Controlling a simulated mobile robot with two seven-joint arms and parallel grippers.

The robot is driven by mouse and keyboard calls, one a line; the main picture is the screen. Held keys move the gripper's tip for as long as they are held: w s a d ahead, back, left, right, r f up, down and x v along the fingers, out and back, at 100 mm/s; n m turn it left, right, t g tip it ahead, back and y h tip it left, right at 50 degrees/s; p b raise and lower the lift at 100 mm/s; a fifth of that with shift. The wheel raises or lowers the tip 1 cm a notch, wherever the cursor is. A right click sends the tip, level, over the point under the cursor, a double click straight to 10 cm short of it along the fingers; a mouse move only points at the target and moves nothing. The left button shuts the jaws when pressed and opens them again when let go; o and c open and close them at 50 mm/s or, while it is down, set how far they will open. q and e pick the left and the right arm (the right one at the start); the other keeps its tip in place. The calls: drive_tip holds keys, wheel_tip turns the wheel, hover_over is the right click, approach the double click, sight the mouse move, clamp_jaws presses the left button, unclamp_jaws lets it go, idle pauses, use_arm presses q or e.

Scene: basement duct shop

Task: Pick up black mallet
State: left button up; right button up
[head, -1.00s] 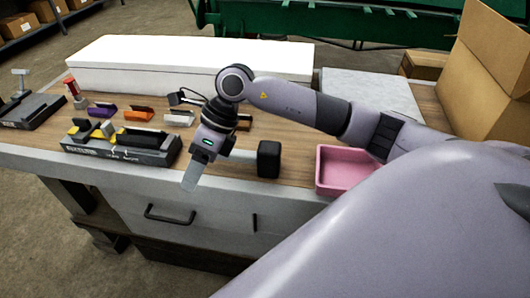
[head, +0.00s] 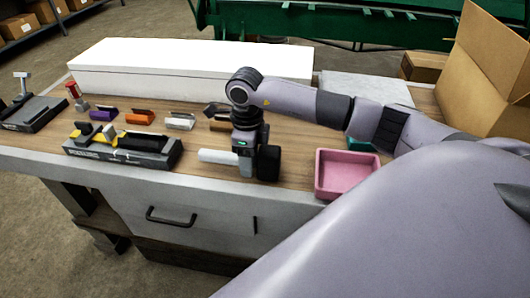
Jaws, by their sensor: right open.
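The black mallet lies on the workbench near its front edge. Its black head (head: 269,163) is at the right and its pale handle (head: 216,156) points left. My right gripper (head: 246,170) points down at the handle, close beside the head. Its near finger hides part of the handle, and the gripper is open. Whether the fingers touch the handle cannot be told. My left gripper is not in view.
A pink bin (head: 346,172) stands right of the mallet. A grey tool holder (head: 122,152) with yellow parts sits to the left. Small purple (head: 103,115) and orange (head: 139,118) bins are behind it. A long white box (head: 190,68) spans the back.

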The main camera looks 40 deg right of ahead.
drive_tip(key=shift+f, duration=0.3)
clamp_jaws()
drive_tip(key=shift+r, duration=0.1)
wheel_tip(320, 180, up, 20)
idle(0.4)
